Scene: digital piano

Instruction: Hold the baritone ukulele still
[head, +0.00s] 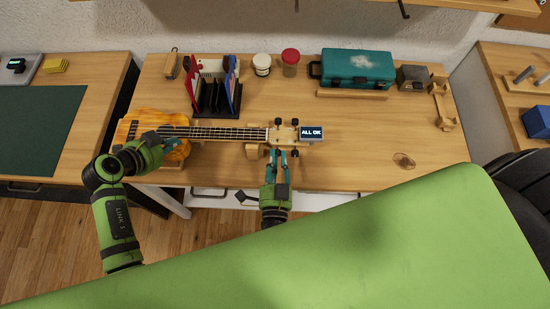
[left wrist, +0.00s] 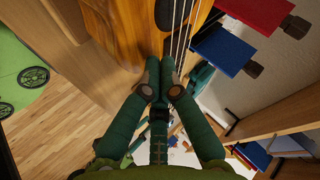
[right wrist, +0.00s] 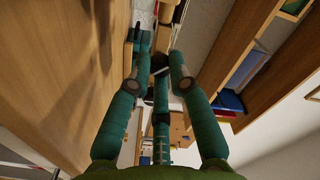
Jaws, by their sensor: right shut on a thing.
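The baritone ukulele (head: 222,133), with an orange-brown wooden body, lies flat on the workbench, body at the left and headstock (head: 284,134) at the right. Its body also shows in the left wrist view (left wrist: 115,28). My left gripper (head: 170,143) is at the body, beside the strings; in the left wrist view its fingertips (left wrist: 160,84) are together at the body's surface with nothing visible between them. My right gripper (head: 277,154) is at the near side of the headstock, its fingers around a tuning peg. The fingers hide most of that peg. A small display (head: 311,133) reading "ALL OK" is beside the headstock.
Behind the ukulele stand a file rack (head: 212,104) with red and blue folders, two jars and a teal case (head: 357,68). A green panel (head: 350,240) fills the lower foreground.

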